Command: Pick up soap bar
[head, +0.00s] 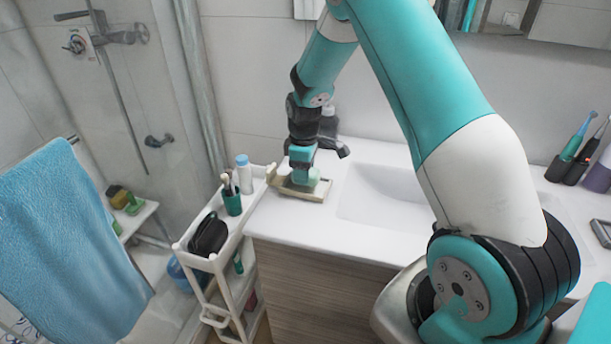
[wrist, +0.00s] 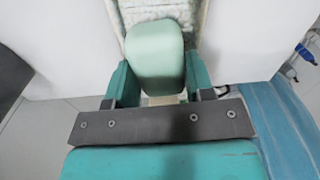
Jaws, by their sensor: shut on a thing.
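The pale green soap bar (wrist: 155,55) is between the two teal fingers of my gripper (wrist: 158,85) in the wrist view. In the head view my gripper (head: 301,178) points down at the left end of the counter, shut on the soap bar (head: 313,177), which shows beside the fingers. A beige soap dish (head: 318,194) lies directly under it on the counter. I cannot tell whether the soap still touches the dish.
The white sink basin (head: 385,203) is right of the dish. A dark soap dispenser (head: 328,124) stands behind my gripper. A white cart (head: 190,248) holds a green cup (head: 232,204), a white bottle (head: 244,175) and a black pouch (head: 208,234). Toothbrushes (head: 577,140) stand far right.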

